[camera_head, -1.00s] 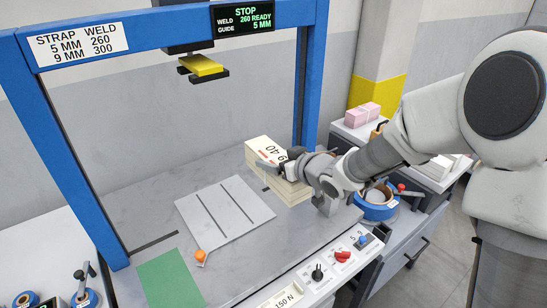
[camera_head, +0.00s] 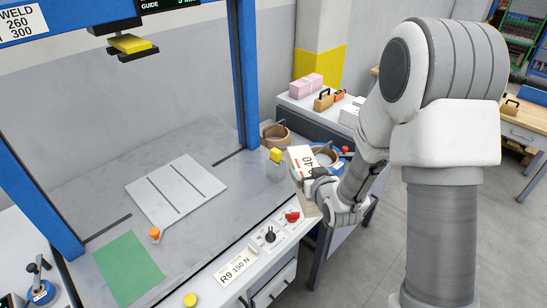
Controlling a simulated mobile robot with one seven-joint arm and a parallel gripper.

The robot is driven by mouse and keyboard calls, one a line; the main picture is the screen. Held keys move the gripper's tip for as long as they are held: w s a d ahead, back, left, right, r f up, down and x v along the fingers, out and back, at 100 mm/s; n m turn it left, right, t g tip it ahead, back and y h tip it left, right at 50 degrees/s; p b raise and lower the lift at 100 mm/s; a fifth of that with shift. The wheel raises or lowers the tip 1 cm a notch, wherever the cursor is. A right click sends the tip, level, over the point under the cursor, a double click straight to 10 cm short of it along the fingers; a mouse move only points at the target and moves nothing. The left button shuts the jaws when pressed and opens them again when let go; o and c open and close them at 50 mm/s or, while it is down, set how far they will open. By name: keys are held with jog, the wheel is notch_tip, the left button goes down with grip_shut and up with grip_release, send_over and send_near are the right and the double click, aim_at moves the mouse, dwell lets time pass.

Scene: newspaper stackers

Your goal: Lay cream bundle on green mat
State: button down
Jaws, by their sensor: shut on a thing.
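The cream bundle (camera_head: 301,158) is a thick paper stack with a printed top label reading 40. It is at the right end of the grey bench, and my arm hides part of it. My gripper (camera_head: 311,181) is shut on the bundle from its near right side. The bundle appears to be held over or just past the bench's right edge; its exact height cannot be told. The green mat (camera_head: 127,267) lies flat and bare on the bench at the front left, well to the left of the bundle.
A grey slotted plate (camera_head: 176,190) lies mid-bench, with an orange knob (camera_head: 154,233) at its corner. A blue strapping frame (camera_head: 246,80) spans the bench. A yellow-topped block (camera_head: 276,156) stands close left of the bundle. Control knobs (camera_head: 270,235) line the front edge.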

jog(key=s+d+f+m+h+b, duration=0.2)
jog(key=d+f+m+h+b, duration=0.1)
jog(key=d+f+b, duration=0.5)
notch_tip(320, 180, down, 4)
jog(key=d+h, duration=0.1)
jog(key=d, duration=0.1)
jog(key=shift+s+d+t, duration=0.3)
jog(key=shift+t, duration=0.1)
jog(key=shift+s+r, duration=0.1)
